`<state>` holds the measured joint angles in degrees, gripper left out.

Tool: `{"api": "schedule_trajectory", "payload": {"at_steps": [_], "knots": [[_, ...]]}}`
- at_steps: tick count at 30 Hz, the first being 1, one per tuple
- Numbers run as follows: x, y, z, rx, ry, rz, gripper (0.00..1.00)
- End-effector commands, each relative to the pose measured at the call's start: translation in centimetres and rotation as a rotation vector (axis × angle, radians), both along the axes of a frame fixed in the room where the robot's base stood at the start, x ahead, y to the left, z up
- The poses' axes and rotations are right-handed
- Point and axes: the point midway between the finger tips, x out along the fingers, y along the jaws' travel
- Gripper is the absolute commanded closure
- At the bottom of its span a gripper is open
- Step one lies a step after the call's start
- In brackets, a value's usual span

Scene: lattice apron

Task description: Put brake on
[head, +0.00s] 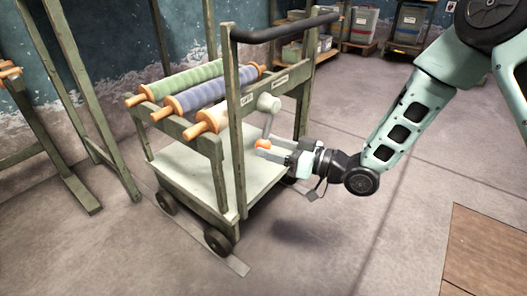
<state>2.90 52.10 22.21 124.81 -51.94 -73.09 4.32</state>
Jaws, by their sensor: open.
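A green cart (216,183) on small wheels stands in the middle of the head view. On its right end is a grey brake lever (267,123), hanging down from a round pivot and ending in an orange knob (263,144). Small white labels (280,81) sit on the frame near the pivot; their text is too small to read surely. My gripper (270,151) is open at the knob, reaching in from the right. I cannot tell whether the knob is between the fingers or whether they touch it.
The cart carries several rolls with orange ends, one green (190,80) and one blue (207,95). A black handle bar (285,29) crosses above the lever. A green rack (85,110) stands at left. Bins (409,23) stand at the back.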

Motion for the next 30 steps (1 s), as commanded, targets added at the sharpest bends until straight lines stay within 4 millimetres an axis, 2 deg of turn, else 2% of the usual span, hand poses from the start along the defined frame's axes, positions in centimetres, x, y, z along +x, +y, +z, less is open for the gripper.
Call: {"api": "schedule_trajectory", "payload": {"at_steps": [6, 17, 23, 24, 30], "knots": [[1.1, 2.1, -0.1, 0.000, -0.002, 0.001, 0.45], [1.3, 2.5, 0.1, 0.000, -0.001, -0.001, 0.45], [1.3, 2.5, 0.1, 0.000, -0.001, 0.000, 0.97], [1.3, 2.5, 0.0, 0.000, -0.001, 0.000, 1.00], [1.4, 2.4, 0.0, -0.010, -0.014, 0.000, 1.00]]}}
